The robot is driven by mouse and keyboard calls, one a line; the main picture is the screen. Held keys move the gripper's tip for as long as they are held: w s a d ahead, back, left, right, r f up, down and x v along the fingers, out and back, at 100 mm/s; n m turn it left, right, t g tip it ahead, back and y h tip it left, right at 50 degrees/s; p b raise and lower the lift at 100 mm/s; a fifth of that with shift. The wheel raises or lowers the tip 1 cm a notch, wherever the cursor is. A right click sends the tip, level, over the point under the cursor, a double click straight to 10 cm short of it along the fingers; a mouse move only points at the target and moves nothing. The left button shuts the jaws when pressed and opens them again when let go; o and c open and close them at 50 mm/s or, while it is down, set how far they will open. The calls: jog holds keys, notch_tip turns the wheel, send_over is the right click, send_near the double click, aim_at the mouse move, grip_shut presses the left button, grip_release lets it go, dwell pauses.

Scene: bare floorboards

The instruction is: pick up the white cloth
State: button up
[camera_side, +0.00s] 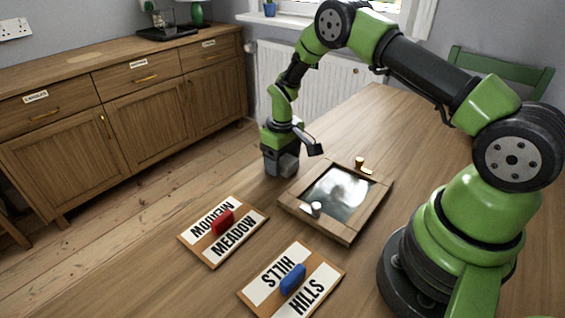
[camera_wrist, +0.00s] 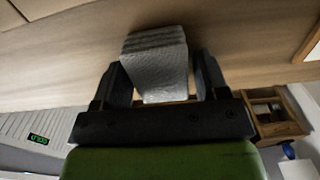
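The white cloth is a thick, folded, light grey-white block (camera_wrist: 156,62) between my gripper's fingers in the wrist view. In the side view it is a small grey shape (camera_side: 289,163) low on the table, partly hidden by my gripper (camera_side: 278,162). My gripper (camera_wrist: 163,78) points down with one dark finger on each side of the cloth. A narrow gap shows beside the right finger; the left finger is very close to the cloth. I cannot tell whether it touches.
In front are a board marked MEADOW (camera_side: 251,216) with a red handle and one marked HILLS (camera_side: 328,277) with a blue handle. A sideboard (camera_side: 30,150) stands at left beyond the floorboards.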

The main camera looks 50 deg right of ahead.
aim_at(283, 158)
jog(key=c, duration=0.7)
jog(key=shift+r, duration=0.1)
notch_tip(283, 158, up, 10)
jog(key=shift+f, duration=0.1)
jog(key=shift+o, duration=1.1)
jog(key=shift+s, duration=0.1)
jog(key=shift+c, duration=0.2)
